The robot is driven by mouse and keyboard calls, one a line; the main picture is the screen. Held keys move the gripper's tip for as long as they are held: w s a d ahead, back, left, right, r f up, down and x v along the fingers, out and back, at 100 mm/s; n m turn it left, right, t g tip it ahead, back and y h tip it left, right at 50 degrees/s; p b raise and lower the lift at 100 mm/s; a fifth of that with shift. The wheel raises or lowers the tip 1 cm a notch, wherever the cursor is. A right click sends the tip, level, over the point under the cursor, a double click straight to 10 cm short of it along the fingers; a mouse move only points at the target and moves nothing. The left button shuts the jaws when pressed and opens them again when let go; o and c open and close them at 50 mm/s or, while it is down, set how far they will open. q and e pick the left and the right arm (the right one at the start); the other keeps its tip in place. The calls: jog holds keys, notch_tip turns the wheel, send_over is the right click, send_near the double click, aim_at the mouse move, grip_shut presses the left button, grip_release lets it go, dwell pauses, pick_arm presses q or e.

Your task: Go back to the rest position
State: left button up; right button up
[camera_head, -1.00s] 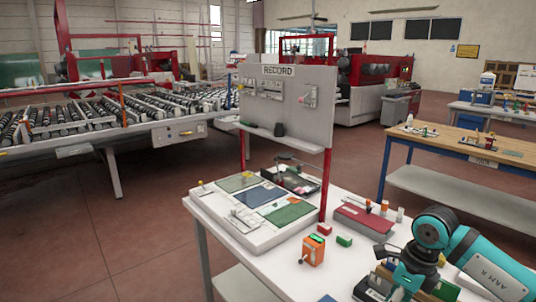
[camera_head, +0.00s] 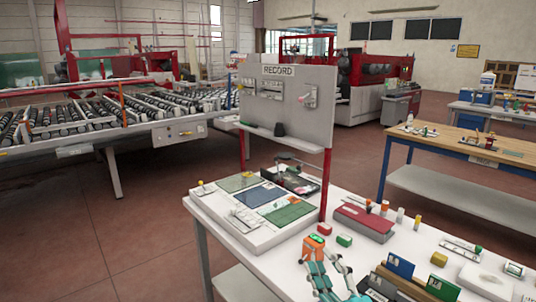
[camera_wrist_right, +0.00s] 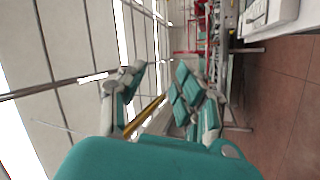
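My right gripper (camera_head: 326,262) is at the bottom middle of the head view, above the front of the white table (camera_head: 270,262). In the right wrist view the teal fingers of the right gripper (camera_wrist_right: 156,95) stand apart. A thin yellow bar shows between them, and I cannot tell whether it is in the background. No held object is clear. My left gripper is in neither view.
The RECORD board (camera_head: 290,100) stands on red posts at the table's back. A red-topped box (camera_head: 363,221), small red and green blocks and a file holder (camera_head: 400,280) are on the table. A roller conveyor (camera_head: 120,112) is at left. The floor at left is clear.

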jog(key=s+d+f+m+g+h, duration=0.35)
jog(key=d+f+m, duration=0.2)
jog(key=f, duration=0.25)
jog(key=s+d+f+m+g+h, duration=0.35)
jog(key=f+m+h, duration=0.2)
jog(key=f, duration=0.35)
jog(key=s+f+m+g+y, duration=0.1)
jog(key=s+f+m+g, duration=0.1)
jog(key=s+f+g, duration=0.6)
jog(key=s+f+m+g, duration=0.1)
jog(key=s+f+m, duration=0.15)
jog(key=s, duration=0.85)
notch_tip(320, 180, down, 26)
jog(key=s+g, duration=0.1)
jog(key=g, duration=0.1)
jog(key=s+d+f+g, duration=0.1)
jog(key=s+d+f, duration=0.2)
jog(key=s+f, duration=1.4)
jog(key=shift+s+d+f+n, duration=0.2)
jog(key=shift+s+n, duration=0.05)
jog(key=shift+n, duration=0.1)
